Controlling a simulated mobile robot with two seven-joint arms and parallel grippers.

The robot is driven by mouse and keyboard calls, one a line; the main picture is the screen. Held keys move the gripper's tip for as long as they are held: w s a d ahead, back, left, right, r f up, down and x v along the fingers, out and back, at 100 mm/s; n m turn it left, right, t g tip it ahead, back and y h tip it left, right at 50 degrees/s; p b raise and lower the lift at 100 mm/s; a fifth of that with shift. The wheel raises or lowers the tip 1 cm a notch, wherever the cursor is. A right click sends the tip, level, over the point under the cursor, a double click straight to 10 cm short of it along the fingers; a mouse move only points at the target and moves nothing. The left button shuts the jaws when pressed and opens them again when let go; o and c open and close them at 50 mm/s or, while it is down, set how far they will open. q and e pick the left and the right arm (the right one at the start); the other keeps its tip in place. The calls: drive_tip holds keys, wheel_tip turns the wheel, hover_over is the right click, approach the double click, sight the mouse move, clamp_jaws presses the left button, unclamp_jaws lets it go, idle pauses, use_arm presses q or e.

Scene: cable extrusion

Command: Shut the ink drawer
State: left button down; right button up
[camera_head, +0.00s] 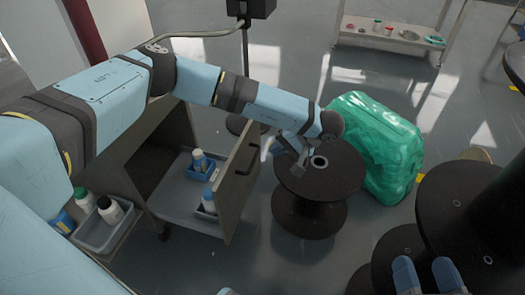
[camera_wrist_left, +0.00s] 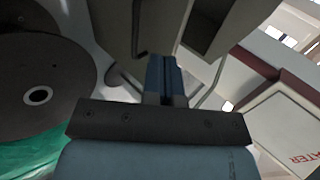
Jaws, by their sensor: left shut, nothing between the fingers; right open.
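The ink drawer (camera_head: 178,197) is pulled out of the grey cabinet (camera_head: 150,150). Its upright front panel (camera_head: 238,190) has a dark handle (camera_head: 249,158) on the outer side. Inside the drawer are blue trays with white, blue-capped bottles (camera_head: 199,160). My left gripper (camera_head: 277,148) is shut and empty, just right of the front panel, on its outer side. In the left wrist view its blue fingers (camera_wrist_left: 165,72) are together and point toward grey panels; contact cannot be told. My right gripper (camera_head: 427,273) is open at the bottom right, far from the drawer.
A black spool (camera_head: 322,175) stands right of the drawer, close under my left wrist. A green wrapped bundle (camera_head: 380,145) is behind it. More dark spools (camera_head: 455,215) stand at the right. A tray with bottles (camera_head: 103,230) sits at the left. A shelf (camera_head: 390,38) is at the back.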

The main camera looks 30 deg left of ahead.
sight(236, 158)
use_arm(q)
drive_tip(key=b+x, duration=0.1)
drive_tip(key=x, duration=0.2)
drive_tip(key=b+x, duration=0.2)
drive_tip(key=x, duration=0.2)
drive_tip(key=a+r+b+x, duration=0.1)
drive_tip(key=x, duration=0.3)
drive_tip(key=shift+s+d+r+b, duration=0.1)
drive_tip(key=shift+s+b, duration=0.05)
drive_tip(key=shift+b, duration=0.15)
drive_tip(key=shift+s+a+r, duration=0.15)
drive_tip(key=shift+a, duration=0.5)
use_arm(e)
drive_tip(key=shift+w+d+f+n+g, duration=0.1)
drive_tip(key=shift+w+f+n+g, duration=0.1)
drive_tip(key=shift+f+n, duration=0.3)
drive_tip(key=shift+w+d+f+n+g, duration=0.15)
drive_tip(key=shift+w+f, duration=0.1)
drive_tip(key=shift+f, duration=0.5)
drive_tip(key=shift+w+d+f+n+g, duration=0.1)
drive_tip(key=shift+w+f+n, duration=0.1)
drive_tip(key=shift+f+n, duration=0.3)
drive_tip(key=shift+f, duration=0.1)
